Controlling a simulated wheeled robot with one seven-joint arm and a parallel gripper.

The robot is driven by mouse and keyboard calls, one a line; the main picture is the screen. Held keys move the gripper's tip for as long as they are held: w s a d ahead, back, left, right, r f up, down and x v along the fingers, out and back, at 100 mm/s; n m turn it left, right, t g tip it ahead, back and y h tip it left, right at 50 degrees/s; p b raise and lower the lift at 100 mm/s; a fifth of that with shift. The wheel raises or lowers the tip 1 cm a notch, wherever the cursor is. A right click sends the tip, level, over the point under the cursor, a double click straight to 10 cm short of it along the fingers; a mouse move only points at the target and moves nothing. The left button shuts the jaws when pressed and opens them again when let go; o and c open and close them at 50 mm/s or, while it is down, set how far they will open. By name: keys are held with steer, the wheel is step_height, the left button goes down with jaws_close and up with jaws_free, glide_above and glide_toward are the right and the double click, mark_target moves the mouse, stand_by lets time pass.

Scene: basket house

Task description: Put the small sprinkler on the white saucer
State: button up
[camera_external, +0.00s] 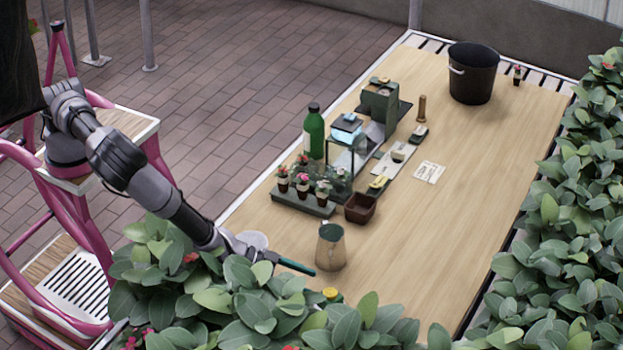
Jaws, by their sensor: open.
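A white saucer (254,240) lies at the near left of the wooden table, partly hidden by my gripper and leaves. My gripper (291,268) is open, low over the near end of the table, just in front of the saucer. One dark finger points right toward a metal jug (331,247); leaves cover part of the gripper. I see nothing held in it. A small yellow-topped object (332,295) shows just above the leaves, right of and nearer than my gripper. It may be the small sprinkler, but its shape is mostly hidden.
Bushes (240,305) crowd the near edge, and more stand right. A tray of potted flowers (303,202), a brown square pot (360,208) and a green bottle (314,133) stand beyond the jug. A black bucket (473,72) is far back. The table's right half (470,190) is clear.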

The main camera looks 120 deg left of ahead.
steer(key=s+d+r+m+g+h, duration=0.15)
steer(key=s+r, duration=0.35)
steer(key=r, duration=0.6)
steer(key=s+d+r+g+h, duration=0.15)
steer(key=s+r, duration=0.35)
steer(key=r, duration=0.7)
steer(key=s+d+r+m+g+h, duration=0.15)
steer(key=s+r, duration=0.25)
steer(key=r, duration=0.7)
steer(key=s+a+r+m+y, duration=0.1)
steer(key=s+r, duration=0.6)
steer(key=s, duration=0.9)
steer(key=s+a+r+m+g, duration=0.1)
steer(key=s+r+m, duration=0.3)
steer(key=s, duration=1.3)
step_height(320, 180, up, 3)
steer(key=shift+a+f+m+y, duration=0.1)
steer(key=shift+a+m+y, duration=0.05)
steer(key=shift+m+y, duration=0.2)
